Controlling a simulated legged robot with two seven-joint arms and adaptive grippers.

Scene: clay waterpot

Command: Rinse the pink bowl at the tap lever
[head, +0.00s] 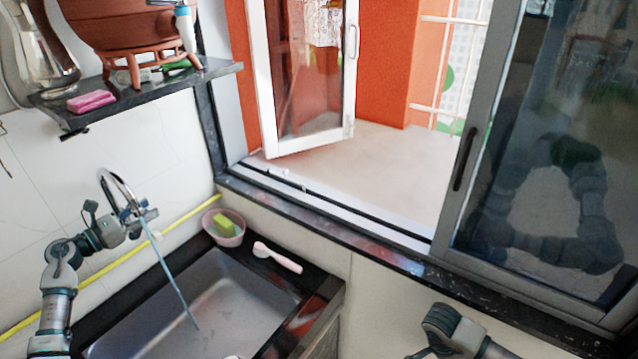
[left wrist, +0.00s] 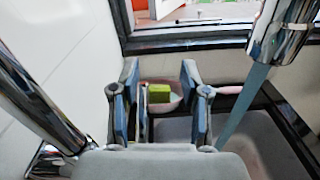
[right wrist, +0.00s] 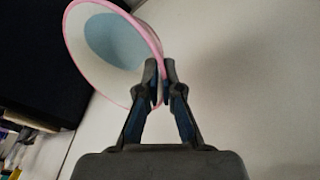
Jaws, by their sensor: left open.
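A bowl with a pink rim, pale wall and blue-grey patch (right wrist: 115,45) is tilted in the right wrist view; my right gripper (right wrist: 160,75) is shut on its rim. This hold is outside the head view. The chrome tap (head: 122,190) is on the left wall, and a blue water stream (head: 170,270) runs from it into the sink (head: 215,300). The stream also shows in the left wrist view (left wrist: 240,105). My left gripper (head: 138,222) is open close beside the tap. I cannot clearly pick out the tap lever or tell whether my fingers touch it.
A pink tub (head: 228,240) with a green sponge (head: 222,224) stands at the sink's back corner, with a pink-handled brush (head: 278,258) to its right. A dark shelf (head: 150,92) with a clay pot is above left. A yellow strip (head: 110,266) runs along the wall.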

